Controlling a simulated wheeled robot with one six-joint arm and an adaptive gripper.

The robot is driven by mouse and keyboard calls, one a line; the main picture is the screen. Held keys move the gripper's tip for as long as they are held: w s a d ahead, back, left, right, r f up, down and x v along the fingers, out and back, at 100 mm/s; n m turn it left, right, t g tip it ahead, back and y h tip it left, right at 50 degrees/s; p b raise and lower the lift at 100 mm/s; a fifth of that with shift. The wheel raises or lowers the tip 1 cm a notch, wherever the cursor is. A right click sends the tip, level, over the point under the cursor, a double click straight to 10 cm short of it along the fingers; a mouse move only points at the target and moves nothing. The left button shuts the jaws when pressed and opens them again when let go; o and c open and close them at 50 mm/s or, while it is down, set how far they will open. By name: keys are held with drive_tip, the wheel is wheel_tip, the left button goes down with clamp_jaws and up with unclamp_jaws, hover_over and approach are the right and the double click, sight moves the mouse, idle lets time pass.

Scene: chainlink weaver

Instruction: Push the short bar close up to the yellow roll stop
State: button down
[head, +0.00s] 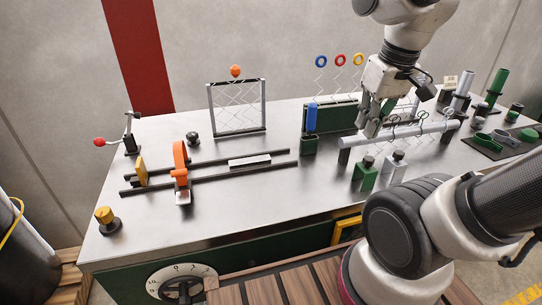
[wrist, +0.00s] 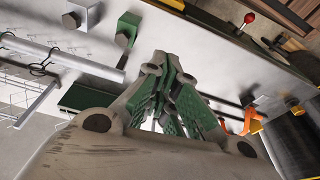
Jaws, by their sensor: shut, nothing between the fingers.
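A short pale bar (head: 249,160) lies along the two dark rails, right of their middle, in the head view. A yellow upright plate (head: 141,170), which looks like the yellow roll stop, stands at the left end of the rails. The bar is well apart from it, and an orange clamp (head: 181,165) stands over the rails between them. My gripper (head: 370,126) is shut and empty, well to the right of the bar, above the pale tube. In the wrist view my gripper (wrist: 163,118) fills the middle; I cannot make out the bar there.
A pale tube (head: 420,131) on supports and two bottle-like blocks, one green (head: 365,174), stand near my gripper. A framed mesh panel (head: 238,108) stands behind the rails. A yellow-topped knob (head: 104,215) is at the table's front left. The tabletop in front of the rails is largely clear.

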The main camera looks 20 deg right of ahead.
sight(213, 172)
drive_tip(key=w+a+f+n+g, duration=0.1)
drive_tip(key=w+a+f+n, duration=0.3)
drive_tip(key=w+n, duration=0.25)
drive_tip(key=w+a+f+n+g, duration=0.1)
drive_tip(key=w+a+f+n, duration=0.35)
drive_tip(key=w, duration=0.35)
drive_tip(key=w+a+f+n+g, duration=0.1)
drive_tip(key=w+a+f+n, duration=0.2)
drive_tip(key=w+n, duration=0.4)
drive_tip(key=shift+m, duration=0.5)
drive_tip(key=f, duration=0.6)
drive_tip(key=w+f, duration=0.1)
drive_tip(key=f, duration=0.2)
drive_tip(key=shift+a, duration=0.15)
drive_tip(key=a, duration=2.1)
